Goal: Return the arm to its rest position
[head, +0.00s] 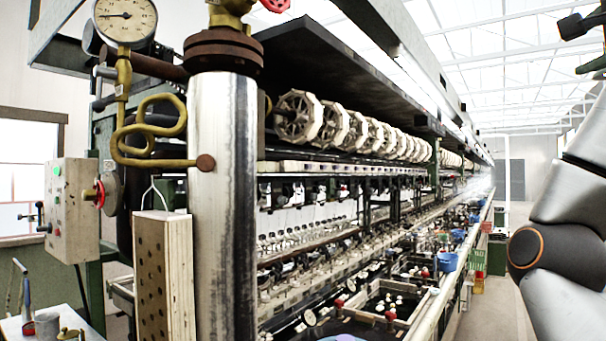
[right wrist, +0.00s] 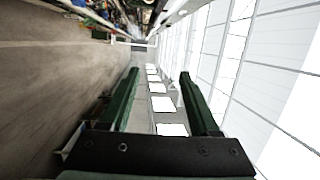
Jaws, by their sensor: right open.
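My right arm (head: 556,252) is raised along the right edge of the head view, bent upward. My right gripper (head: 575,47) shows at the top right corner, partly cut off by the frame edge. In the right wrist view its two green fingers (right wrist: 158,73) stand apart, with nothing between them. Beyond the fingers are the aisle floor and bright windows. The gripper touches nothing that I can see. My left arm and left gripper are not in view.
The reeling machine with its basins (head: 380,303) runs away into the distance. A thick steel pipe (head: 222,200) and a control box (head: 73,212) stand at left. Blue buckets (head: 448,262) hang along the machine's edge. The aisle floor (head: 497,305) is clear beside it.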

